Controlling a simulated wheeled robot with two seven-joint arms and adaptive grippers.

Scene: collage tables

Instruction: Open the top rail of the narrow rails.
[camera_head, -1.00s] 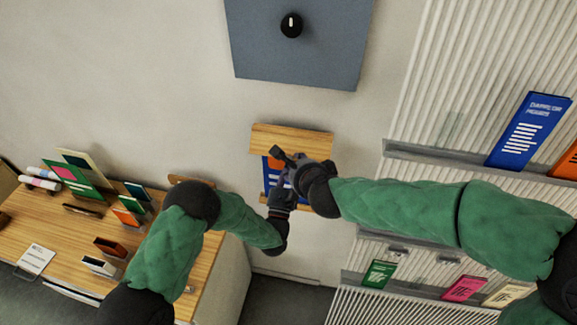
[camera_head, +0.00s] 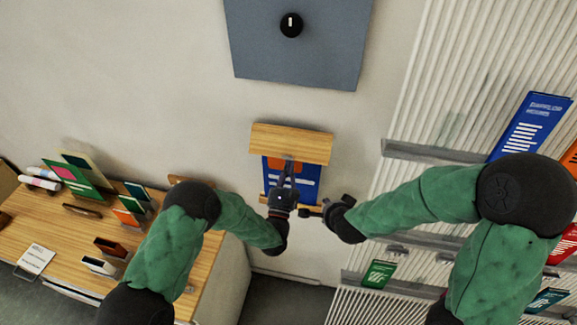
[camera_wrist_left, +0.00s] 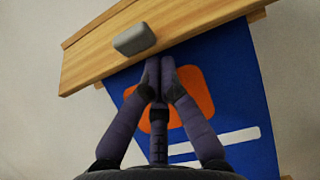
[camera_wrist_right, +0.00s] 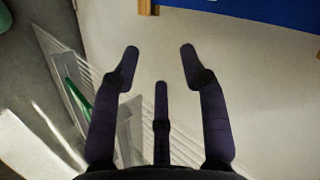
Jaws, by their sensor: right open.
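The narrow rails hold a blue poster (camera_head: 308,172) with an orange shape and white lines on the wall. The wooden top rail (camera_head: 290,143) covers its upper edge, and the bottom rail (camera_head: 263,199) is partly hidden by my grippers. In the left wrist view a grey knob (camera_wrist_left: 134,39) sits on the top rail's front. My left gripper (camera_wrist_left: 160,68) has its fingertips together just below that rail, in front of the poster; I cannot tell whether they touch it. My right gripper (camera_wrist_right: 157,58) is open and empty, low and right of the poster.
A wooden desk (camera_head: 45,225) with cards and small boxes stands at the left. A ribbed panel with grey ledges (camera_head: 425,152) holding leaflets is at the right. A grey-blue panel with a black knob (camera_head: 291,25) is above. Bare wall lies around the rails.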

